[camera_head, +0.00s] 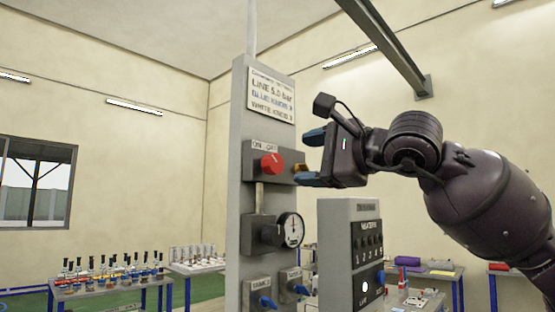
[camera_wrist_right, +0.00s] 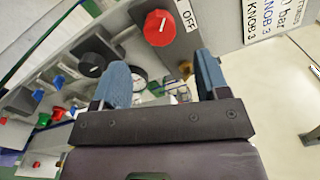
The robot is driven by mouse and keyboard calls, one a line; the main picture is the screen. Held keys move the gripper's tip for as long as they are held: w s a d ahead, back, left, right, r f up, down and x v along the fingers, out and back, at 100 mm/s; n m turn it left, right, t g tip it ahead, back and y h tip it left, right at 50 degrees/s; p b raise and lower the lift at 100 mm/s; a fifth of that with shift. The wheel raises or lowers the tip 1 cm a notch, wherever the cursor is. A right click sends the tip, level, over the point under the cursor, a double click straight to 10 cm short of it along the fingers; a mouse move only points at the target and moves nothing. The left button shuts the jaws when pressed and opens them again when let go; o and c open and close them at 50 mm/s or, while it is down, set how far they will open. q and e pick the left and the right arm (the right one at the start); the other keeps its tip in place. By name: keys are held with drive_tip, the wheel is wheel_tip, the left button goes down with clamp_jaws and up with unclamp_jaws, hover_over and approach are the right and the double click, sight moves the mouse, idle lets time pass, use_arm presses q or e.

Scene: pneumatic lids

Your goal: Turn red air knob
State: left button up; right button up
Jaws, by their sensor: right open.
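The red air knob (camera_head: 271,164) sits on a grey box on the front of a grey upright panel (camera_head: 240,120), under an ON/OFF label. It also shows in the right wrist view (camera_wrist_right: 159,28), beyond the fingertips and roughly between their lines. My right gripper (camera_head: 311,158) is open and empty, with blue fingers one above the other, to the right of the knob at about its height. In the right wrist view, the open fingers (camera_wrist_right: 163,72) do not surround the knob. My left gripper is not in view.
A round gauge (camera_head: 290,230) is below the knob box, with blue knobs (camera_head: 265,302) lower down. A grey control box (camera_head: 349,250) stands in front at the right. A table of bottles (camera_head: 110,285) is at the far left. A sign (camera_head: 271,95) is above the knob.

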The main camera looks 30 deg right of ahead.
sight(278, 164)
drive_tip(key=p+x, duration=0.2)
drive_tip(key=x, duration=0.4)
drive_tip(key=shift+w+a+r, duration=0.1)
drive_tip(key=shift+w+a, duration=0.05)
drive_tip(key=shift+w, duration=0.15)
drive_tip(key=shift+w+a, duration=0.2)
drive_tip(key=shift+w, duration=0.3)
